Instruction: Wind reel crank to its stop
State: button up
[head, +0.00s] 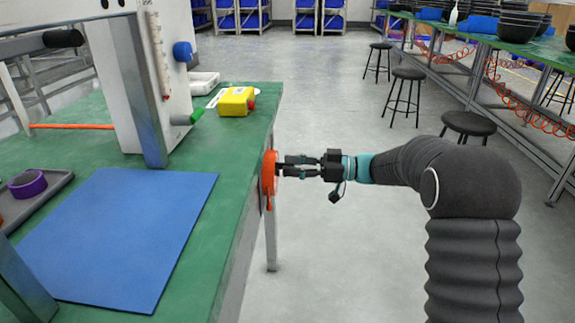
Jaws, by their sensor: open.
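An orange reel (269,174) is mounted on the side edge of the green-topped bench, seen nearly edge-on. Its crank is hard to make out; a small dark part juts from the reel toward my gripper. My gripper (284,166) reaches in from the right at the reel's height. Its fingers point left at the reel's face, with the tips at or very close to it. The fingers are open, and I cannot tell whether they touch the crank. The crank's angle is hidden.
The green bench (232,160) carries a blue mat (120,235), a yellow box (236,101), a grey tray (50,196) with a purple ring (27,184), and a white upright panel (130,75). Black stools (469,123) stand at right. The floor between is clear.

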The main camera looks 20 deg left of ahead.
jog(key=shift+x, duration=0.75)
jog(key=shift+c, duration=0.3)
grip_shut()
jog(key=shift+w+m, duration=0.1)
jog(key=shift+m, duration=0.3)
